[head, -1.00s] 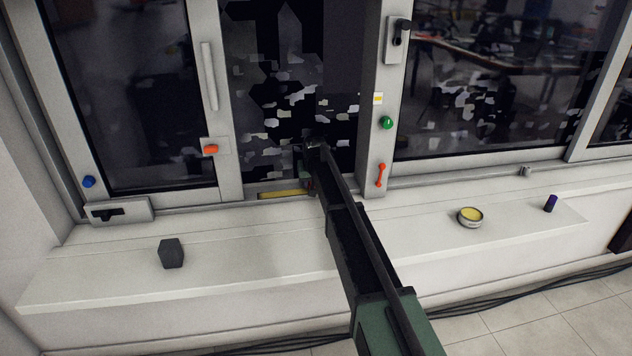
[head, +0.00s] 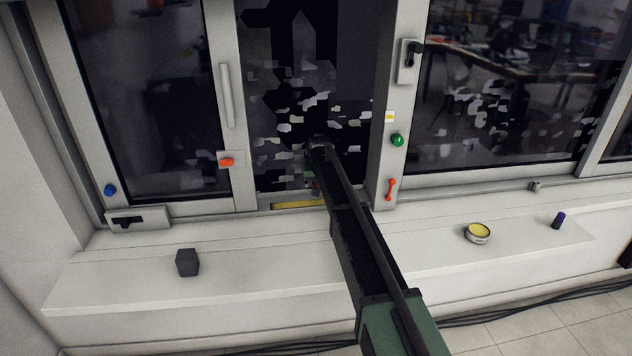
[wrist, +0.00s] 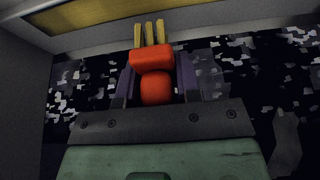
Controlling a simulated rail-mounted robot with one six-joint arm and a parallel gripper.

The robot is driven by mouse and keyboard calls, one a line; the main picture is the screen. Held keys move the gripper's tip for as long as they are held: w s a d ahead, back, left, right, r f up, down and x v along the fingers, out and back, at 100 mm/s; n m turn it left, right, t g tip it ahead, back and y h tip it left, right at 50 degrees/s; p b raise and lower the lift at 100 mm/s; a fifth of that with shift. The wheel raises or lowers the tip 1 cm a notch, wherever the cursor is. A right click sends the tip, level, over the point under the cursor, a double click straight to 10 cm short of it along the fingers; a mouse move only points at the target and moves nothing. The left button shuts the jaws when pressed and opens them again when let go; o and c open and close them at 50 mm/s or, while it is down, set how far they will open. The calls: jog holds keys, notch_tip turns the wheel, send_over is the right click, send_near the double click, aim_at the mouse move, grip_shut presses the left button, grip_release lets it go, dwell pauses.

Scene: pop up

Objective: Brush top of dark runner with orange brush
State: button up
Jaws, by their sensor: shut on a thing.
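The orange brush (wrist: 152,58) is in my gripper (wrist: 153,75), seen in the wrist view. Its rounded orange handle lies between the two dark fingers, and several yellow bristles point to the top of that picture, towards a pale frame edge. I cannot tell whether the bristles touch it. In the head view my gripper (head: 318,148) is at the gap between the window frames, mostly hidden by my arm, and the brush is not clear there. I cannot pick out the dark runner with certainty. A yellow strip (head: 297,205) lies at the gap's foot.
On the white ledge (head: 120,285) stand a dark grey block (head: 187,262), a round yellow-topped tin (head: 477,233) and a small purple cylinder (head: 558,220). An orange knob (head: 227,161), a green knob (head: 397,140) and a red handle (head: 390,189) stick out from the frames beside the gap.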

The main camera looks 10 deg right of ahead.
jog(key=shift+r, duration=0.25)
notch_tip(320, 180, up, 3)
jog(key=p, duration=0.3)
jog(key=shift+r, duration=0.15)
dwell(0.5)
